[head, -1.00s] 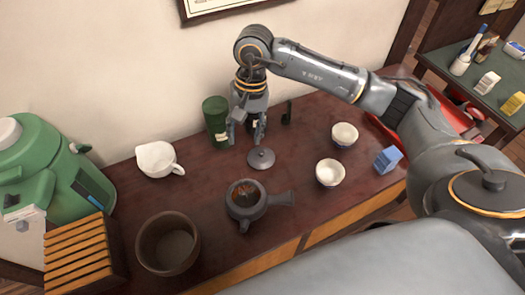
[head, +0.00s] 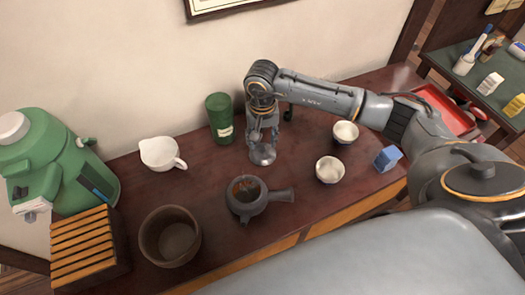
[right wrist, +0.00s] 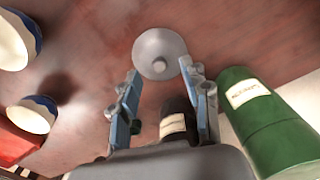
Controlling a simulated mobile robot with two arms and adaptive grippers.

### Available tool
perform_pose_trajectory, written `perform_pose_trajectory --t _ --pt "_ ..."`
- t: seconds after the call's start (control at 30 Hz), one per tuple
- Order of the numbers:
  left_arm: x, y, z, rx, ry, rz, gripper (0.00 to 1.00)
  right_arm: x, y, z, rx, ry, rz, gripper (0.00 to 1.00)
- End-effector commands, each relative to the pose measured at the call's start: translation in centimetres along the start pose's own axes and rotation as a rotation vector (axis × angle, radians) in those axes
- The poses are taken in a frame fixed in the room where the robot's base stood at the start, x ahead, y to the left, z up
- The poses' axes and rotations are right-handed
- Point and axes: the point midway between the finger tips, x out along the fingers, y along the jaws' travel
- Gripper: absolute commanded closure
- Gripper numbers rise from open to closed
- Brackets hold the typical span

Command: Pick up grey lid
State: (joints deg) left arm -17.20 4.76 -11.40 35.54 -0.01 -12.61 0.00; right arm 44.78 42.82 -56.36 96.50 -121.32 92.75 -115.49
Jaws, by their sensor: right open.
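The grey lid (head: 263,155) lies flat on the dark wooden table, behind the teapot. It also shows in the right wrist view (right wrist: 160,52) as a round disc with a small knob, just beyond my fingertips. My right gripper (head: 263,138) is directly above the lid in the head view, pointing down, open and empty. In the right wrist view its two blue-padded fingers (right wrist: 158,78) stand apart. The dark teapot (head: 246,196) sits open in front of the lid, with brown contents visible. My left gripper is not in view.
A green canister (head: 219,118) stands close left of my right gripper, and a dark bottle (right wrist: 174,118) shows between the fingers. Two white cups (head: 330,170) (head: 345,132) and a blue block (head: 387,158) are to the right. A white pitcher (head: 160,153) and brown pot (head: 170,236) are left.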

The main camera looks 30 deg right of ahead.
Motion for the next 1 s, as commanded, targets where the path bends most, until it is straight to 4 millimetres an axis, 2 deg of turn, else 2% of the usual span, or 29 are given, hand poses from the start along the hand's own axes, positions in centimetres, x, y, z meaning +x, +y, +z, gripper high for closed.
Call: perform_pose_trajectory --t 0.03,0.2,0.47,0.7,1.0 --pt "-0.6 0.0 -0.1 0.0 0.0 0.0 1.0 0.6 0.2 0.1 0.001 -0.006 0.002 0.53" --pt "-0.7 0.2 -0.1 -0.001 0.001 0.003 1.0 2.5 0.1 0.0 0.0 -0.001 -0.001 0.53" --pt "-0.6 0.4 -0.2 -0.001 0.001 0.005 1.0 2.8 0.1 0.0 -0.001 0.0 -0.001 0.53" --pt "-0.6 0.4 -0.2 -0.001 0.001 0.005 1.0 2.8 0.1 0.0 -0.001 0.0 -0.001 1.0" --pt "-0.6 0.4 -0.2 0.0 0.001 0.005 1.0 2.7 0.1 0.0 0.0 0.0 -0.001 1.0"
